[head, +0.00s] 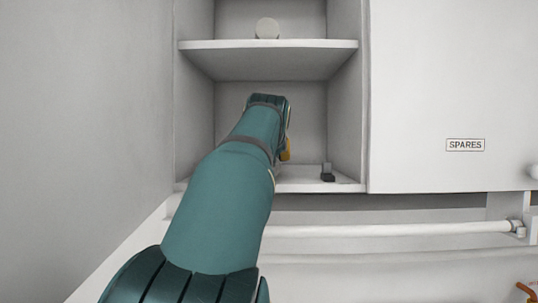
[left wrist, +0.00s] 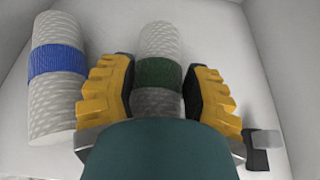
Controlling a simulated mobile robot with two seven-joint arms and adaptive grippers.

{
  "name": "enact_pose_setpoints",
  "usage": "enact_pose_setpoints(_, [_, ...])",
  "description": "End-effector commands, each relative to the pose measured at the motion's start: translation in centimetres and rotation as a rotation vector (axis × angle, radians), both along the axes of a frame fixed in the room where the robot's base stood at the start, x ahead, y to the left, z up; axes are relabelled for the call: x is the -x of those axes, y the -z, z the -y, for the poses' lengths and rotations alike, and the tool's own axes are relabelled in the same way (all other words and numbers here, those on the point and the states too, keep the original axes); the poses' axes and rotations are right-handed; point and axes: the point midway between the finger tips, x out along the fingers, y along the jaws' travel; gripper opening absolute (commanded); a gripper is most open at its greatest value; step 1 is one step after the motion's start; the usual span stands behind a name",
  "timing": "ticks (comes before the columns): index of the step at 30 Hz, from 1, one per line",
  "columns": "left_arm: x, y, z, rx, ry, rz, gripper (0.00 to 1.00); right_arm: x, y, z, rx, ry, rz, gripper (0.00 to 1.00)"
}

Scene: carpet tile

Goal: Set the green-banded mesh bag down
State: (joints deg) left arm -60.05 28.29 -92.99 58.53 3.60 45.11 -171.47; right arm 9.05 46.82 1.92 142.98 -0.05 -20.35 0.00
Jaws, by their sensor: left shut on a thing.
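The green-banded mesh bag (left wrist: 160,40) is a pale woven cylinder with a dark green band, seen in the left wrist view. My left gripper (left wrist: 160,74) has its yellow fingers on both sides of the band, shut on the bag. Whether the bag's base touches the shelf is hidden. In the head view my left arm reaches into the lower cabinet compartment (head: 312,118). It hides the bag and most of the gripper; only a bit of yellow finger (head: 286,150) shows. My right gripper is in neither view.
A blue-banded mesh bag (left wrist: 57,80) stands left of the held one. A small dark block with a grey top (left wrist: 263,146) is on the right, also seen near the shelf front (head: 328,173). A pale round item (head: 267,28) sits on the upper shelf (head: 270,45). A SPARES door (head: 450,90) flanks the opening.

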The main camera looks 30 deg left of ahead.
Motion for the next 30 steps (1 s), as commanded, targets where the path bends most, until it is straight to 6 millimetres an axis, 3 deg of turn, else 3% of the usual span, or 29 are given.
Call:
enact_pose_setpoints(11, [0.0, 0.4, 0.0, 0.001, 0.001, 0.001, 0.12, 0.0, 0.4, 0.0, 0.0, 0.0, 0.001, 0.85])
enact_pose_setpoints(12, [0.0, 0.3, 0.0, 0.001, 0.001, 0.001, 0.67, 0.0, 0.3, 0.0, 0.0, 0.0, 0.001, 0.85])
enact_pose_setpoints(24, [0.0, -0.1, 0.0, 0.0, -0.001, 0.0, 0.67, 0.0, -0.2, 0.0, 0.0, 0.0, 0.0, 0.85])
enact_pose_setpoints(30, [1.7, -0.7, 1.2, 0.001, 0.005, 0.003, 0.67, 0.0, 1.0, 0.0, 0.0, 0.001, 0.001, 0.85])
